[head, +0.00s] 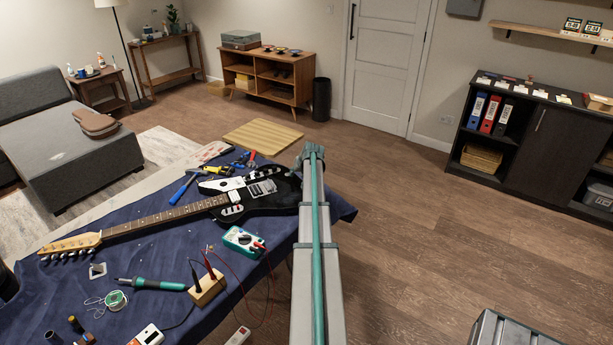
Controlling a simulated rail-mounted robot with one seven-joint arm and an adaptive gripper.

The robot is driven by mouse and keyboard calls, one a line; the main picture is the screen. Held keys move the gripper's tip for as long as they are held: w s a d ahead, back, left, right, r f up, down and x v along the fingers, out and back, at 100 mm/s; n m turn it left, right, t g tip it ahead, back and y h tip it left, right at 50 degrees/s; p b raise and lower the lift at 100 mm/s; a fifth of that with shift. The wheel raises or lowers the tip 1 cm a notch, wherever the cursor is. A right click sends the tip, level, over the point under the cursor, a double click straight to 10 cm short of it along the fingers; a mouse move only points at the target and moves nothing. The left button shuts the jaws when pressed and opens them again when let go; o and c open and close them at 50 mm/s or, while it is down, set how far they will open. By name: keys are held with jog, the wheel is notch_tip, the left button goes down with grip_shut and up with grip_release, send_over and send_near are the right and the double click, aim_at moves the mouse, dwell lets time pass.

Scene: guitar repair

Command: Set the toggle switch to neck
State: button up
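A black electric guitar (262,200) lies on a blue cloth (165,245) on the workbench. Its neck (165,216) points left to a light wood headstock (70,244). White plates, pickups and a metal bridge area show on its body. The toggle switch is too small to make out, so its setting cannot be told. My arm (320,270) rises from the bottom edge and covers the right end of the guitar body.
Pliers and screwdrivers (240,160) lie behind the guitar. In front are a teal multimeter (243,240) with red leads, a wooden block with probes (207,287), a soldering iron (150,284) and a solder spool (116,299).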

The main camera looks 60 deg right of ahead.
jog(key=shift+s+d+f+m+h+p, duration=0.1)
jog(key=shift+s+d+f+m+h, duration=0.2)
jog(key=shift+s, duration=0.4)
jog(key=shift+s+d+f+m+h+p, duration=0.1)
jog(key=shift+s+d+f+m, duration=0.15)
jog(key=shift+s+d+m, duration=0.3)
jog(key=shift+s+d+f+m+h+p, duration=0.1)
jog(key=shift+s+d+f+m+h, duration=0.2)
jog(key=shift+s, duration=0.5)
jog(key=shift+r, duration=0.1)
